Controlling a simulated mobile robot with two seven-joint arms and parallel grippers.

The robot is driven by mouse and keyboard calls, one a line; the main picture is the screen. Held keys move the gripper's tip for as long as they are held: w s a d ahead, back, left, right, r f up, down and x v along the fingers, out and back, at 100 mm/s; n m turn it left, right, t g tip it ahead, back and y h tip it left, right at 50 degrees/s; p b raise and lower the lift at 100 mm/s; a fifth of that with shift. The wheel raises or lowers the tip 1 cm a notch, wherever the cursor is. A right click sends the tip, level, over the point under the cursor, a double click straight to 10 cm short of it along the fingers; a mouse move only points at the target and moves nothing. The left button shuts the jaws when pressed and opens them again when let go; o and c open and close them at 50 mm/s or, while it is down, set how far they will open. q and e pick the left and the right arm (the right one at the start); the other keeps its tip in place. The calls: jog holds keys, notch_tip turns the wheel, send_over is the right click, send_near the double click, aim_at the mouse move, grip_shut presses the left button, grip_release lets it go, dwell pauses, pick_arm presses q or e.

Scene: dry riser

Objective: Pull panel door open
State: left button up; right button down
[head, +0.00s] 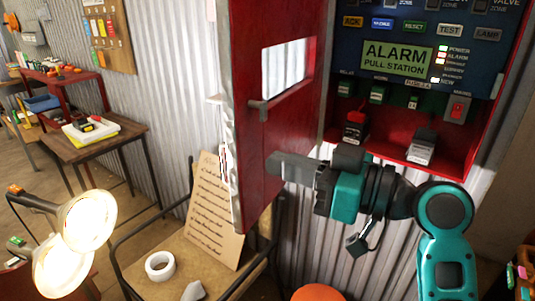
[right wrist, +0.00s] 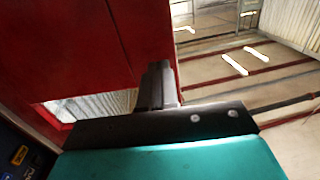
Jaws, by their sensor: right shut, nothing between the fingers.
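The red panel door (head: 285,130) stands wide open, swung out to the left of the alarm panel cabinet (head: 415,60). It has a window slot (head: 287,66) and a small grey latch (head: 258,105) near its outer edge. My right gripper (head: 270,166) is shut and empty, its fingers pointing left in front of the door's inner face. In the right wrist view the shut fingers (right wrist: 158,85) overlap the red door (right wrist: 85,55) near its edge. I cannot tell whether they touch it. My left gripper is out of view.
Below the door stands a chair (head: 165,262) with a cardboard notice (head: 215,212) and a tape roll (head: 160,266) on it. A lit lamp (head: 88,220) is at lower left. Side tables stand along the corrugated wall. The cabinet's lower shelf holds small devices.

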aim_at(249, 155)
jog(key=x, duration=0.2)
jog(key=shift+w+a, duration=0.2)
jog(key=shift+a, duration=0.1)
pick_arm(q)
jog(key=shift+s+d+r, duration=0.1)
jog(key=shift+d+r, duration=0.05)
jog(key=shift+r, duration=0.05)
pick_arm(e)
jog(key=shift+w+a, duration=0.1)
jog(key=shift+a, duration=0.05)
jog(key=shift+a, duration=0.1)
